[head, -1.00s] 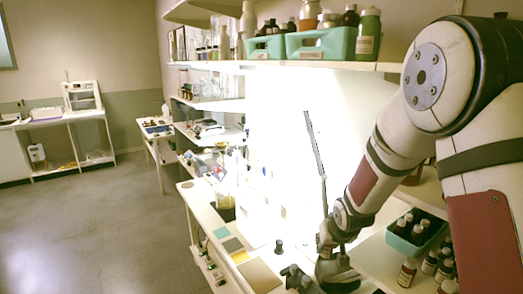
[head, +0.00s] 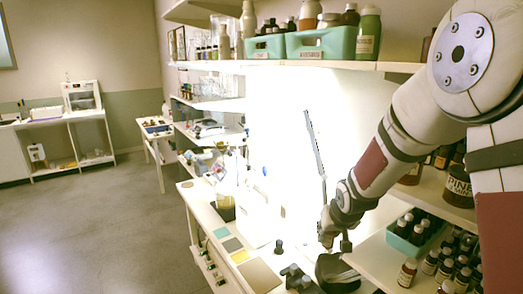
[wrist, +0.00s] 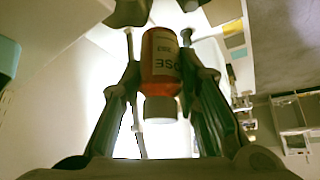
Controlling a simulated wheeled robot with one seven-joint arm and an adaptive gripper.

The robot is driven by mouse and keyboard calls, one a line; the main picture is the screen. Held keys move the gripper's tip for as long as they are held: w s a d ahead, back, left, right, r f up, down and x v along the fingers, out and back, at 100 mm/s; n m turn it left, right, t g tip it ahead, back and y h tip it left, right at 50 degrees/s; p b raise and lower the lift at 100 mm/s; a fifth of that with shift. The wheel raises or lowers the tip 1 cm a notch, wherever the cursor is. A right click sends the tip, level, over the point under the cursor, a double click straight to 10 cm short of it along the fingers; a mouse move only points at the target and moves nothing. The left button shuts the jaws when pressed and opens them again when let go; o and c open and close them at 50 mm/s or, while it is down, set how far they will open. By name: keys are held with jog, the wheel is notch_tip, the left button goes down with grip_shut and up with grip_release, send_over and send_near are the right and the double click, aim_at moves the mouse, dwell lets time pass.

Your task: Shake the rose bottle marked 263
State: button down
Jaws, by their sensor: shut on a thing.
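The rose bottle (wrist: 161,58) is in the wrist view. My gripper (wrist: 160,72) is shut on the bottle's sides, one finger left and one right. In the head view my gripper (head: 333,268) is low, over the bench near the lower edge. I cannot make out the bottle there.
A teal crate of dark bottles (head: 394,236) and several loose brown bottles stand on the shelf at right. A small dark bottle (head: 279,247) and coloured mats (head: 233,244) are on the bench to the left. Teal bins (head: 322,44) sit on the shelf above.

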aim_at(330, 241)
jog(key=shift+s+a+f, duration=0.1)
jog(key=shift+s+f, duration=0.05)
jog(key=shift+f, duration=0.9)
jog(key=shift+s+f, duration=0.1)
jog(key=shift+f, duration=0.95)
jog(key=shift+w+f, duration=0.1)
jog(key=shift+w, duration=0.2)
jog(key=shift+s, duration=0.15)
